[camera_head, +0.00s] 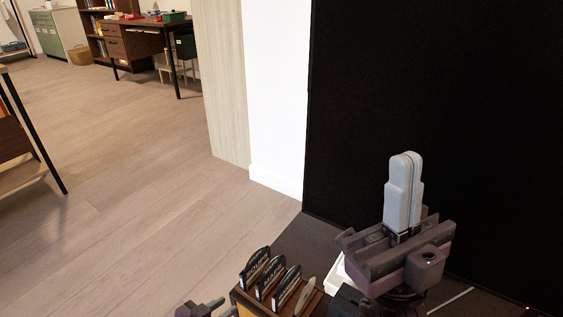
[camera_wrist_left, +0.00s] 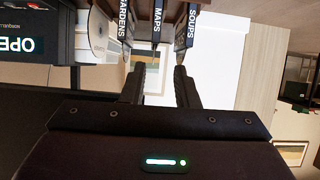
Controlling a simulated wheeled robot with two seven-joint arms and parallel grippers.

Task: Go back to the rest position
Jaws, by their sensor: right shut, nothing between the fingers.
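My right gripper (camera_head: 405,165) is in the head view at the lower right. Its pale grey fingers point up and are pressed together, with nothing between them. My left gripper (camera_wrist_left: 160,72) shows in the left wrist view with its two dark fingers apart and no object held between them. In the head view only a small dark part of the left gripper (camera_head: 200,308) seems to show at the bottom edge, left of a wooden box; the rest is cut off.
The wooden box (camera_head: 240,303) holds several black labelled dividers (camera_head: 256,266). Dividers reading MAPS (camera_wrist_left: 157,22) and SOUPS (camera_wrist_left: 187,32) show near the left fingertips. A large black panel (camera_head: 450,90) stands behind the right gripper. Open wooden floor (camera_head: 110,200) lies to the left.

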